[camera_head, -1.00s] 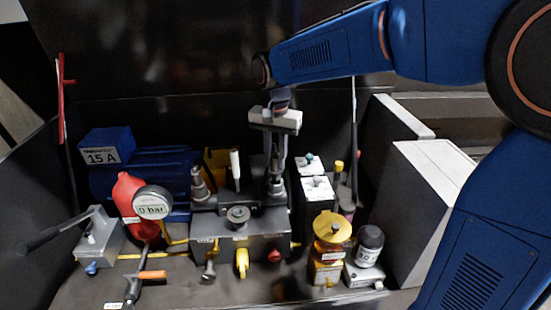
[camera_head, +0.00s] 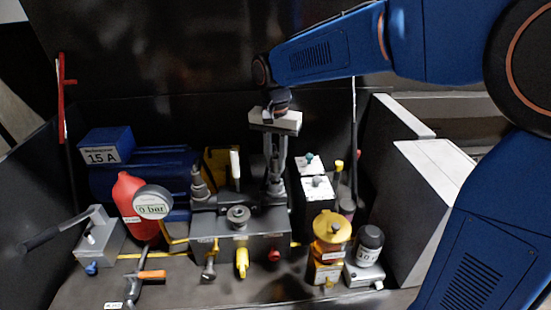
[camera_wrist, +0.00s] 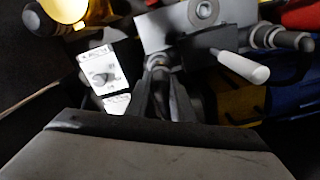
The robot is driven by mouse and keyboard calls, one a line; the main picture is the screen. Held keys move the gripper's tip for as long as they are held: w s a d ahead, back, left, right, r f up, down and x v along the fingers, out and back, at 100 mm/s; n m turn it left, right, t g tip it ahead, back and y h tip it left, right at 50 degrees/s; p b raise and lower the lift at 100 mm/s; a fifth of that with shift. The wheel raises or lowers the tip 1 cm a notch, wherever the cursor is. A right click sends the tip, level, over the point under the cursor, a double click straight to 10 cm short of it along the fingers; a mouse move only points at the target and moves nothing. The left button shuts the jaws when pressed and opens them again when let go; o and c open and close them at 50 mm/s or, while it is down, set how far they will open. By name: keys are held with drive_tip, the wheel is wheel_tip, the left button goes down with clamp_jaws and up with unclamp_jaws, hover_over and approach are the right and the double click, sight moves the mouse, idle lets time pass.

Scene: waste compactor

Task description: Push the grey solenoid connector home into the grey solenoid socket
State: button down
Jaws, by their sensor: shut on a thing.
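My gripper (camera_head: 275,180) points down at the right end of the grey valve block (camera_head: 240,224). Its fingers are shut on a small dark grey piece, apparently the solenoid connector (camera_wrist: 158,64), which shows between the fingertips in the wrist view (camera_wrist: 163,88). In the head view the fingers largely cover it. The grey solenoid socket is hidden beneath the fingertips and connector, so I cannot tell whether the connector is seated or still apart from it.
A white-tipped lever (camera_head: 235,166) stands just left of my gripper. A similar dark stepped fitting (camera_head: 199,182) is further left. White-topped dark boxes (camera_head: 316,188) stand close on the right.

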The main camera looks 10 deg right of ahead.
sight(276, 167)
drive_tip(key=shift+f, duration=1.55)
idle(0.4)
drive_tip(key=c, duration=1.5)
unclamp_jaws()
drive_tip(key=shift+o, duration=0.2)
drive_tip(key=shift+c, duration=0.4)
drive_tip(key=shift+r, duration=3.55)
